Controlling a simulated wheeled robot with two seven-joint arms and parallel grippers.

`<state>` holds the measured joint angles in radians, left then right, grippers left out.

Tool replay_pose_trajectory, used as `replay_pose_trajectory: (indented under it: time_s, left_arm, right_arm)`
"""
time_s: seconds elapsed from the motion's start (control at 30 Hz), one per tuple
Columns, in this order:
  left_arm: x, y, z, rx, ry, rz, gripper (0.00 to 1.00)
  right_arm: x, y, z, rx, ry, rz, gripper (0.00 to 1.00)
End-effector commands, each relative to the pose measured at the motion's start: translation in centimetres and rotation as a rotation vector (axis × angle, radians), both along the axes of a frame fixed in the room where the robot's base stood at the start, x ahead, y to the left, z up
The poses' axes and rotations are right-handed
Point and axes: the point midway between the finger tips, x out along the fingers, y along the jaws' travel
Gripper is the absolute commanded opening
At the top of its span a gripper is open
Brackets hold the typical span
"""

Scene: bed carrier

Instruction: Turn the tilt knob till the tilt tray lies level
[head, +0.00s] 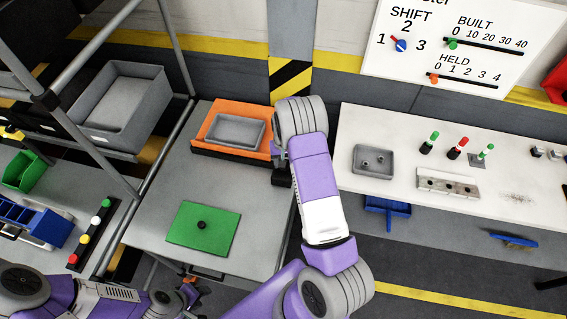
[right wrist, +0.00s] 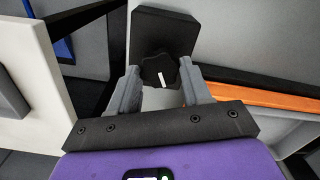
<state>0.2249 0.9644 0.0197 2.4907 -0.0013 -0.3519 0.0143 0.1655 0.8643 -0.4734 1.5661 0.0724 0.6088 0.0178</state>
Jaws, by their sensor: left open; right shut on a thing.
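The tilt tray (head: 253,114) is an orange tray on a dark base at the back of the grey bench, with a grey bin (head: 235,130) on it. In the right wrist view its orange edge (right wrist: 262,96) slants beside a black strip; I cannot tell its exact tilt. The tilt knob (right wrist: 150,74) is black, lobed, with a white mark, in front of a black block. My right gripper (right wrist: 159,68) is shut on the knob, one grey finger on each side. In the head view my right arm hides it. My left gripper (head: 190,292) is open and empty, low at left.
A green plate (head: 190,232) with a black knob lies on the bench (head: 150,205). A grey bin (head: 125,105) stands on the left rack. A white table (head: 440,205) on the right holds a small tray and fixtures. The bench between plate and tray is clear.

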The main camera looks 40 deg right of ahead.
Motion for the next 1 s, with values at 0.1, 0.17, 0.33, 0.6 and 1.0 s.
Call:
replay_pose_trajectory:
  time_s: [0.1,0.17,0.33,0.6,1.0]
  left_arm:
    - [0.0,0.0,-0.6,0.0,0.0,0.0,0.43]
    - [0.0,0.0,-0.7,0.0,0.0,0.0,0.43]
    - [0.0,0.0,-1.1,0.0,0.0,0.0,0.43]
    - [0.0,0.0,-1.3,0.0,0.0,0.0,0.43]
    - [0.0,0.0,-1.2,0.0,0.0,0.0,0.43]
  right_arm:
    - [-0.1,0.0,-0.1,0.0,0.002,-0.11,0.18]
    - [-0.1,0.0,-0.1,0.0,0.001,-0.166,0.18]
    - [-0.1,0.0,-0.1,-0.001,0.003,-0.329,0.18]
    - [-0.1,0.0,0.0,0.0,0.002,-0.585,0.17]
    - [-0.2,-0.1,0.0,-0.001,0.001,-0.936,0.18]
